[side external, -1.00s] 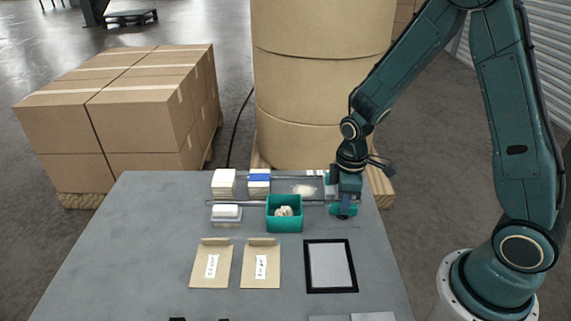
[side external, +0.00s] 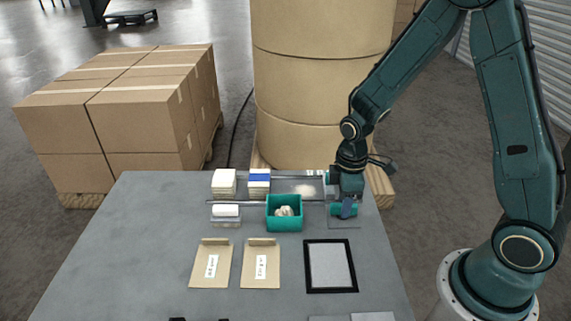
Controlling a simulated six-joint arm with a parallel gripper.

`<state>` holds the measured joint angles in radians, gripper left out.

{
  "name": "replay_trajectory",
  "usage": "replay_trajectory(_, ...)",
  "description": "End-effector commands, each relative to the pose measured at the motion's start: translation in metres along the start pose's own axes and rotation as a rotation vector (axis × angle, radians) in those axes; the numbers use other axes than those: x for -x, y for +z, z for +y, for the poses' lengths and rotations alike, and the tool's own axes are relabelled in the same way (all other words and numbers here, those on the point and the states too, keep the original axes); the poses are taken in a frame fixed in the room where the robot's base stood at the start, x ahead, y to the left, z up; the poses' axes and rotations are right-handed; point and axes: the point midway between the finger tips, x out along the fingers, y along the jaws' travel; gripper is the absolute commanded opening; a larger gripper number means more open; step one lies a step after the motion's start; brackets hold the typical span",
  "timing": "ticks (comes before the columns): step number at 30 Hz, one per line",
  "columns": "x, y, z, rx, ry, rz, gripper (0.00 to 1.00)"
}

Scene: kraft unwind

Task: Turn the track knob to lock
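My gripper (side external: 344,211) points down at the right end of the two-rail track (side external: 240,202) on the grey table. The track knob is not visible; my gripper and wrist cover that part of the track. I cannot tell whether the fingers are open or closed on something. Along the track stand a white stack (side external: 224,183), a stack with a blue top (side external: 259,182), a white block on a clear base (side external: 226,213) and a teal bin (side external: 284,226) with pale crumpled pieces (side external: 285,211) inside.
Two kraft envelopes (side external: 210,270) with labels and a black-framed grey panel (side external: 330,267) lie in front of the track. The table (side external: 130,255) is bare at left. Large kraft rolls (side external: 320,90) and stacked boxes (side external: 140,110) stand behind it.

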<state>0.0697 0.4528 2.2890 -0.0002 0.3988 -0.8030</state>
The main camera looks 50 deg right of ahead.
Motion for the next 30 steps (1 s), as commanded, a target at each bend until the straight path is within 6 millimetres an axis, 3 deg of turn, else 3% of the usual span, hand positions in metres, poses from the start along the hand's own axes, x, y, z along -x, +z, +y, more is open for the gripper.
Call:
replay_trajectory(8,0.005,0.000,0.000,0.000,0.000,0.000,0.38)
replay_trajectory(14,0.019,0.000,0.000,0.000,0.001,0.001,0.38)
replay_trajectory(30,0.094,-0.001,0.001,0.000,0.004,0.004,0.38)
